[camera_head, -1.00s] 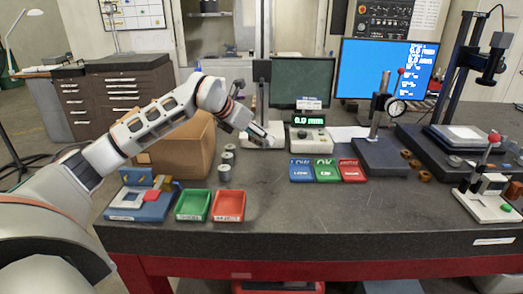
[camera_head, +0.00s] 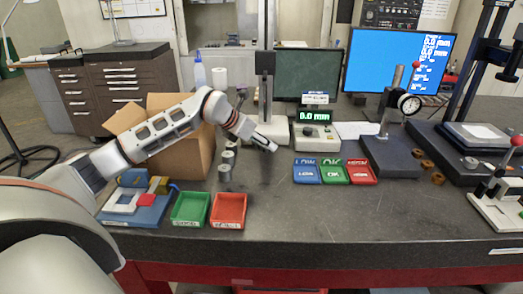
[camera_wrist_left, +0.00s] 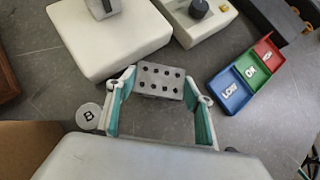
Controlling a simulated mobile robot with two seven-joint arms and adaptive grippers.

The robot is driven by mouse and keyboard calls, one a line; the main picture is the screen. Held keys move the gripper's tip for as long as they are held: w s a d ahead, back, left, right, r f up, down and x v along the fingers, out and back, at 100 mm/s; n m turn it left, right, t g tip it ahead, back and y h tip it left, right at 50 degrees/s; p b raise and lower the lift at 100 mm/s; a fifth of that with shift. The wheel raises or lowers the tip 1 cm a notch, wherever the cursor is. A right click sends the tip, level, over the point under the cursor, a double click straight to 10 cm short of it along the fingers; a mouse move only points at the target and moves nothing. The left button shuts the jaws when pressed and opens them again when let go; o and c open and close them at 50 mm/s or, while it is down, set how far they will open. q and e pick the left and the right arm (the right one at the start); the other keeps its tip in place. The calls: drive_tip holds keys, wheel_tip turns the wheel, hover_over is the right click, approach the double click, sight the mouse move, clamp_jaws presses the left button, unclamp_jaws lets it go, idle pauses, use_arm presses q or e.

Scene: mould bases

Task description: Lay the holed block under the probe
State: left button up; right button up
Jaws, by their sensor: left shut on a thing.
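The grey holed block (camera_wrist_left: 162,82) shows in the left wrist view between the fingertips of my left gripper (camera_wrist_left: 158,90), which is shut on it. In the head view my left gripper (camera_head: 271,146) hangs over the bench just in front of the probe stand's white base (camera_head: 277,131). The stand has an upright column with a dark head (camera_head: 265,63). In the left wrist view the white base (camera_wrist_left: 112,40) lies just beyond the block, with part of a grey piece above it. The block is not on the base. My right gripper is not in view.
A readout box (camera_head: 313,135) reading 0.0 mm stands right of the base. Blue, green and red trays (camera_head: 334,171) lie right of the gripper. Small grey cylinders (camera_head: 226,172) and a cardboard box (camera_head: 197,158) are left. A dial gauge stand (camera_head: 389,154) is further right.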

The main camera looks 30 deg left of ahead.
sight(259, 148)
use_arm(q)
drive_tip(key=shift+f, duration=1.6)
drive_tip(key=shift+f, duration=0.1)
drive_tip(key=o, duration=1.7)
drive_tip(key=shift+f, duration=0.1)
drive_tip(key=b+v, duration=0.1)
drive_tip(key=v, duration=1.1)
drive_tip(key=shift+b, duration=0.4)
